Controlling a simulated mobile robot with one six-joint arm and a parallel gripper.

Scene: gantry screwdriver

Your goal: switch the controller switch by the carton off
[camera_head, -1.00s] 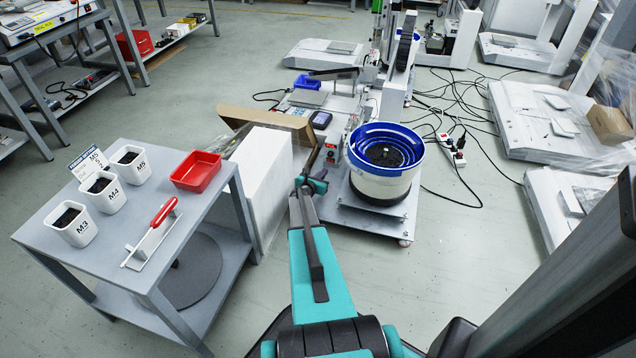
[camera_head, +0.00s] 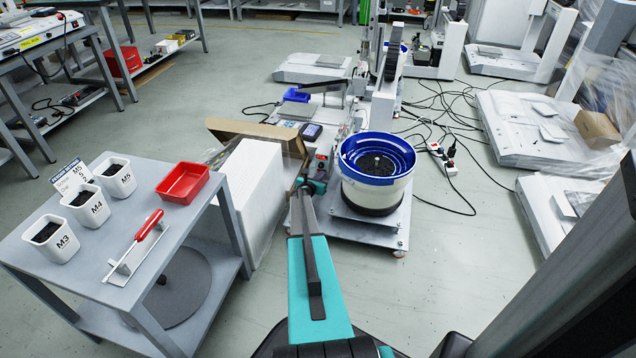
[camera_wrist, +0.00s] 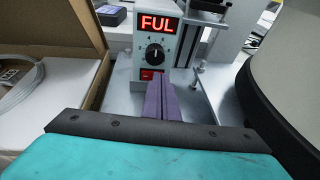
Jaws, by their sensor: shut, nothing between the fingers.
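The controller (camera_wrist: 170,38) is a light grey box with a lit red display reading "FUL" and a black knob below it. Its red switch (camera_wrist: 148,75) sits under the knob, partly covered by my fingers; its rocker position is too small to tell. My gripper (camera_wrist: 164,88) is shut and empty, its purplish fingers pointing at the controller just right of the switch. I cannot tell whether they touch it. In the head view the controller (camera_head: 321,158) is small and partly behind my arm. The open brown carton (camera_wrist: 92,22) stands left of it, and also shows in the head view (camera_head: 240,127).
A white bowl feeder (camera_head: 376,190) with a blue rim stands close on the right; its side (camera_wrist: 285,75) fills the wrist view's right. A grey cart (camera_head: 95,235) with cups, a red tray and a screwdriver stands left. Cables lie on the floor to the right.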

